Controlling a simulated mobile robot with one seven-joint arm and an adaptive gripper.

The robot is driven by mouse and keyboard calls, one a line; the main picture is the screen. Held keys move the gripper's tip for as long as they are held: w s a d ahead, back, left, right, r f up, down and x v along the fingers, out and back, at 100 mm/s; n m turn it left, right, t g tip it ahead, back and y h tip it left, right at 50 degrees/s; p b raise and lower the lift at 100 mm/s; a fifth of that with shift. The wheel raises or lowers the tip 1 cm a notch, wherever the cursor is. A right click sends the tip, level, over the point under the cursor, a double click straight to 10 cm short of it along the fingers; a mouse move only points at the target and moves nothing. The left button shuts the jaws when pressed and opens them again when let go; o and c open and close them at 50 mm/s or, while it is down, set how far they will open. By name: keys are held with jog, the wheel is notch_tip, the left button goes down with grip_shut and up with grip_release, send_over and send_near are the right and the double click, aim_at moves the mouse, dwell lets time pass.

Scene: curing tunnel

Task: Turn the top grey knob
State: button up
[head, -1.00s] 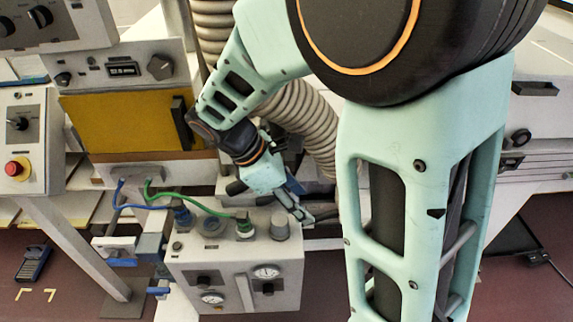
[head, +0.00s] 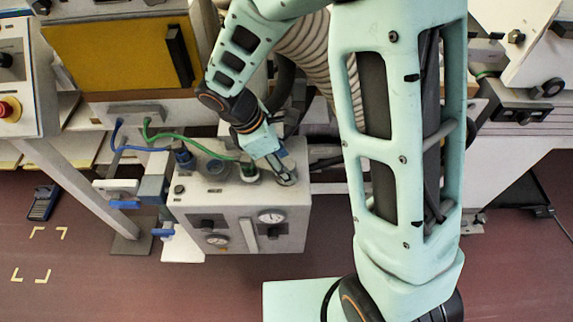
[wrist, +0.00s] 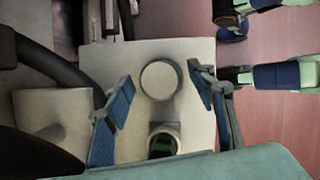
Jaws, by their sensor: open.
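The top grey knob (head: 289,180) is a short round cylinder on top of the light grey box (head: 292,217), near its right end. In the wrist view the knob (wrist: 160,80) shows as a pale round disc. My gripper (head: 281,170) points down at the knob, and its fingers partly hide it in the head view. In the wrist view my gripper (wrist: 159,77) is open, with one blue-padded finger on each side of the knob. Gaps show between the pads and the knob. I cannot tell the exact fingertip height.
A green-cabled connector (head: 249,172) stands beside the knob, with a blue-cabled connector (head: 183,155) further left. Gauges (head: 271,217) and dark switches are on the box front. A ribbed hose (head: 312,60) hangs behind. Floor in front of the box is clear.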

jog(key=shift+d+f, duration=0.3)
jog(key=shift+f, duration=0.35)
jog(key=c, duration=1.2)
jog(key=shift+o, duration=0.2)
jog(key=shift+m+g, duration=0.4)
jog(key=shift+m, duration=0.7)
jog(key=o, duration=1.2)
jog(key=shift+c, duration=0.2)
jog(key=v, duration=1.2)
jog(key=shift+w+r, duration=0.1)
